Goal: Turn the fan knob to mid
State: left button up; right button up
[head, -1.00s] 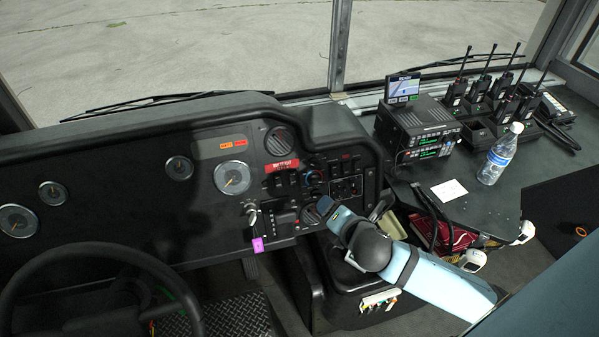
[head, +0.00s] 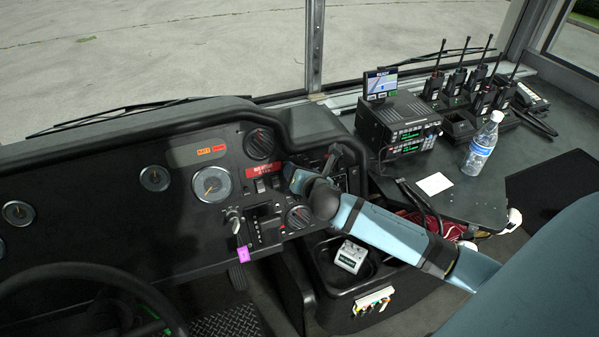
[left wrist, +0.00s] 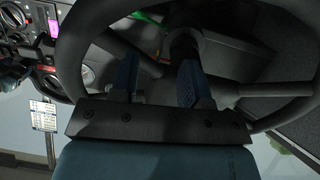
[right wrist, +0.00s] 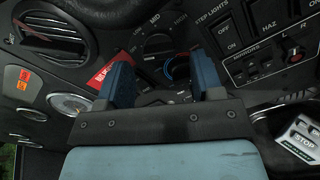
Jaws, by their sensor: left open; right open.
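The fan knob (right wrist: 157,46) is a dark round dial with MID printed above it, LOW at its left and HIGH at its right in the right wrist view. Which mark it points at is too small to tell. My right gripper (right wrist: 161,70) is open and empty in front of the panel, with the fan knob just beyond and between its fingertips. In the head view my right arm (head: 360,215) reaches to the dashboard and hides that part of the panel. My left gripper (left wrist: 157,76) is open and empty over the steering wheel, and is out of the head view.
A second knob with a blue ring (right wrist: 177,68) sits beside the fan knob, partly behind a finger. Step light and HAZ switches (right wrist: 268,12) are to the right. The steering wheel (head: 60,262) is at lower left. A radio (head: 400,125) and bottle (head: 482,145) stand on the right counter.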

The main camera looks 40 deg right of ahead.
jog(key=shift+w+d+f, duration=0.1)
jog(key=shift+w+f, duration=0.1)
jog(key=shift+w, duration=0.35)
pick_arm(q)
jog(key=shift+d, duration=0.1)
jog(key=shift+d+r, duration=0.1)
jog(key=shift+d, duration=0.05)
pick_arm(e)
jog(key=c, duration=0.9)
jog(key=shift+c, duration=0.2)
